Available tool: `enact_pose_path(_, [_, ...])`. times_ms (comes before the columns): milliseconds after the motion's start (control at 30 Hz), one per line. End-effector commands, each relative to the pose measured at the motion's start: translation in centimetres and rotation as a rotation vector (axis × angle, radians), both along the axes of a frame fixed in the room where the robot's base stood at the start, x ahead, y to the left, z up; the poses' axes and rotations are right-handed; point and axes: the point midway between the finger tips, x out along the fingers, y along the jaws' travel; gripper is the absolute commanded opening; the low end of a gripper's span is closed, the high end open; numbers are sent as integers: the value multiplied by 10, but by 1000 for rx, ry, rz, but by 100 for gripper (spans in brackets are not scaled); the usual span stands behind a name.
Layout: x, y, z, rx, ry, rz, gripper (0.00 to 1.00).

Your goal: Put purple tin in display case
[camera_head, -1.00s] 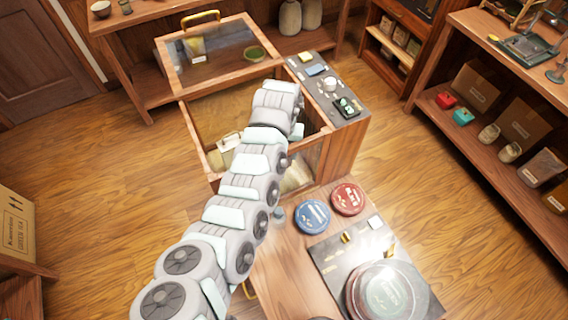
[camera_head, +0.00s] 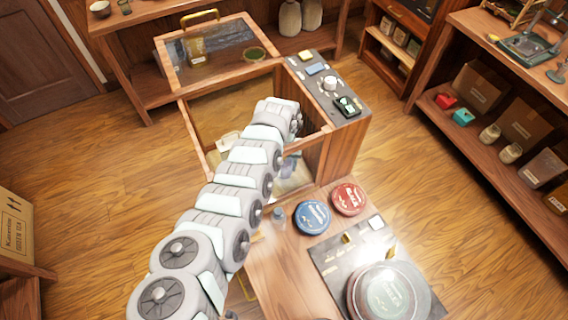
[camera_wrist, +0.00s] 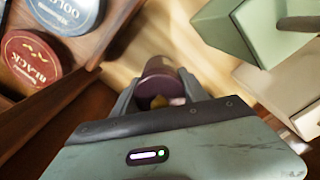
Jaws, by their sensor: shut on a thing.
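The purple tin (camera_wrist: 160,68) is between the two fingers of my gripper (camera_wrist: 158,84) in the wrist view. My gripper is shut on it. In the head view my arm reaches over the front of the wooden display case (camera_head: 192,128), whose glass lid (camera_head: 215,50) stands open at the back. My gripper is mostly hidden behind the arm there; a small purple patch (camera_head: 289,165) shows through the case's front glass. The wrist view shows a pale floor under the tin. I cannot tell whether the tin touches it.
A blue tin (camera_head: 312,217) and a red tin (camera_head: 348,199) lie on the table in front of the case. A pale box (camera_head: 228,142) sits inside the case at left. In the wrist view a green box-like thing (camera_wrist: 225,35) stands close to the right of my gripper.

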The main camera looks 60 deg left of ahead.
Motion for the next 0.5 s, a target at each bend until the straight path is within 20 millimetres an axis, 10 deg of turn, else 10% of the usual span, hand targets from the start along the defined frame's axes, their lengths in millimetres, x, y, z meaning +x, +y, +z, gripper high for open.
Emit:
enact_pose_path(133, [0,0,-4,1,1,0,7])
enact_pose_path(167, [-1,0,-3,1,1,1,53])
enact_pose_path(500, [0,0,-3,0,0,0,73])
